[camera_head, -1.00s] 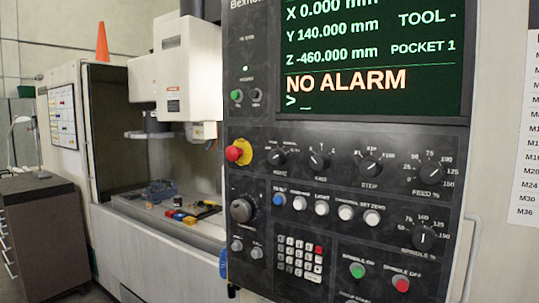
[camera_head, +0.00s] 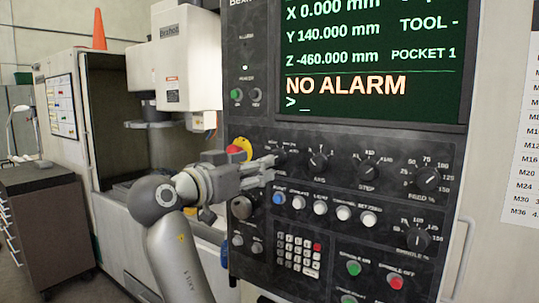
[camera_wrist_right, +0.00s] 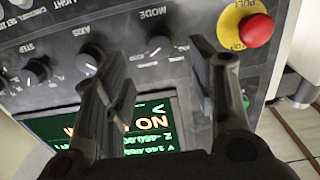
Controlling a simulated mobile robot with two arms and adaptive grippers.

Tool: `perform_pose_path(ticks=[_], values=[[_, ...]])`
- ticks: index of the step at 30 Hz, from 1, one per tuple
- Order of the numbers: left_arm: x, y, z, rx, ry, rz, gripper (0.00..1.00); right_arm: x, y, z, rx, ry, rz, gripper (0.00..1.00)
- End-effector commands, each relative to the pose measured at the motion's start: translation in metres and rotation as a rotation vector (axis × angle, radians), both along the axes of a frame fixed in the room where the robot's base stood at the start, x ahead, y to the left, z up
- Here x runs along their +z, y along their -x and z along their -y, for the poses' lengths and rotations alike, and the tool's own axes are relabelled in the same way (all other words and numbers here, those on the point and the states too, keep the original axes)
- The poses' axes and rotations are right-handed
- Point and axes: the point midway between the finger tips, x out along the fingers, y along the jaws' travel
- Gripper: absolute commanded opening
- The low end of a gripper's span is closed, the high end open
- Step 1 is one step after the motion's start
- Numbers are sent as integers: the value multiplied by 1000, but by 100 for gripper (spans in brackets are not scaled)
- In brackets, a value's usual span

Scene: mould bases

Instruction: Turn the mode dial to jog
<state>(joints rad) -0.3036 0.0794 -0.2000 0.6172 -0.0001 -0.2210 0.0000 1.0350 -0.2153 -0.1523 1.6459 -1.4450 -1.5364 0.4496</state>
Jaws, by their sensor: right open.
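The mode dial (camera_wrist_right: 159,44) is a round black knob on the dark control panel, next to its "MODE" label. In the head view it is mostly hidden behind my right gripper's fingertips. My right gripper (camera_head: 271,166) reaches the panel from the lower left. In the wrist view the right gripper (camera_wrist_right: 160,62) is open and empty, with the mode dial showing between its two fingertips. I cannot tell whether a finger touches the dial. The position marks around it, including jog, are too small to read. My left gripper is not in view.
The red emergency button on its yellow ring (camera_wrist_right: 256,29) sits beside the mode dial. The axis dial (camera_head: 318,160) and step dial (camera_head: 368,168) are on its other side. Push buttons (camera_head: 299,202) lie in a row below. The screen (camera_head: 372,60) reads NO ALARM.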

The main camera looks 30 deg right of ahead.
Motion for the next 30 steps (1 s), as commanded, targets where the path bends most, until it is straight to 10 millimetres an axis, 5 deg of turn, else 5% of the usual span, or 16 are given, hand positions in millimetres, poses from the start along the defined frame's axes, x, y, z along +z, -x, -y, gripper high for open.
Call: perform_pose_path(ticks=[9,23,30], values=[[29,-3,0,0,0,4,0,3,-21,51,-1,4,-4,52],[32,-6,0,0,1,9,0,-1,-27,63,2,2,-2,52],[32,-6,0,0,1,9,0,0,-27,63,2,2,-2,21]])
